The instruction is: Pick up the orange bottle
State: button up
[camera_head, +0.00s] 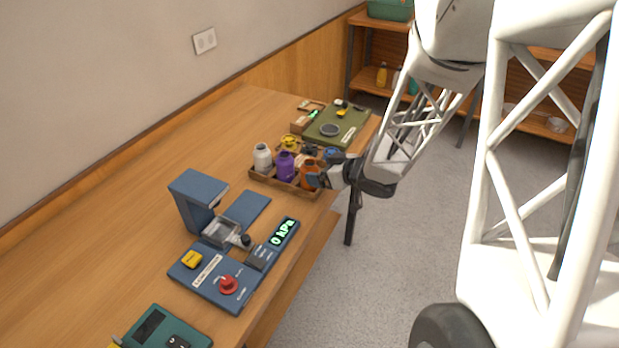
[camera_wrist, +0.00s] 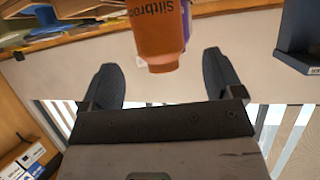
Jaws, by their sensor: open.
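The orange bottle (camera_head: 308,172) stands in a wooden tray (camera_head: 262,181) on the bench, at the tray's right side. My gripper (camera_head: 316,181) is right beside it and hides part of it in the head view. In the wrist view the orange bottle (camera_wrist: 158,38), with dark lettering "Siltbroo…", appears between my open gripper's fingertips (camera_wrist: 161,62). A gap shows on each side of it, so neither finger seems to touch it. How deep it sits between the fingers is hard to tell.
In the tray, a purple bottle (camera_head: 285,166) is next to the orange one, and a grey-white bottle (camera_head: 262,157) is left of it. A yellow bottle (camera_head: 290,142) stands behind.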

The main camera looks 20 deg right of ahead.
aim_at(310, 164)
jog(key=shift+x, duration=2.6)
jog(key=shift+c, duration=0.4)
jog(key=c, duration=1)
jog(key=shift+c, duration=0.2)
jog(key=shift+r, duration=0.2)
jog(key=shift+r, duration=0.85)
jog(key=shift+s+r, duration=0.4)
jog(key=shift+r, duration=0.4)
jog(key=s+a+r, duration=0.1)
jog(key=s, duration=1.4)
jog(key=shift+r, duration=0.2)
